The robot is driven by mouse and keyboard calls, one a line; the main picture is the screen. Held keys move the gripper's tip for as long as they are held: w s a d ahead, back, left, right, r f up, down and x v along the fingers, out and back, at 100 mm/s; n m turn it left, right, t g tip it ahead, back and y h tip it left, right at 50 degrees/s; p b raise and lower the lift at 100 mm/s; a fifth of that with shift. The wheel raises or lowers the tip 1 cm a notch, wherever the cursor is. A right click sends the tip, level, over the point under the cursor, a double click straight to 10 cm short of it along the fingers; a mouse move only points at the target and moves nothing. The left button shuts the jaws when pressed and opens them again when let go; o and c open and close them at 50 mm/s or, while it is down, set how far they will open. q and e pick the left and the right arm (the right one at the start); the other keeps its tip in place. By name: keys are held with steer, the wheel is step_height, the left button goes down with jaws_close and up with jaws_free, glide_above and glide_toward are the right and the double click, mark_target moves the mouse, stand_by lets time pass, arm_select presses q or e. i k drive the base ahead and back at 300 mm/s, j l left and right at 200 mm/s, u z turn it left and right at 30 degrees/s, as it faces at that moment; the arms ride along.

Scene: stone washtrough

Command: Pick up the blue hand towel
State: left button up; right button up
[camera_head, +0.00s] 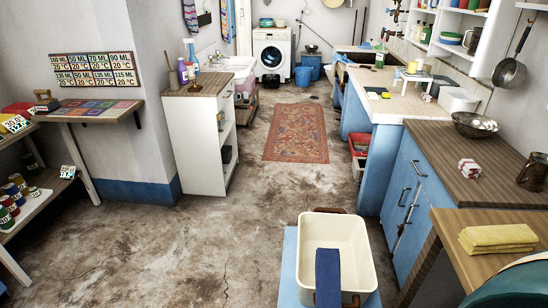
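The tub has brown handles and sits on a light blue surface (288,270). Neither of my grippers is in view.
A folded yellow towel (497,238) lies on the wooden counter (455,222) at the right. Blue-striped cloths (228,20) hang on the far wall. A white shelf unit (200,140) stands left of centre. The floor around the patterned rug (297,132) is clear.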

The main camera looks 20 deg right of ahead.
mark_target(328, 271)
steer(key=z, duration=1.25)
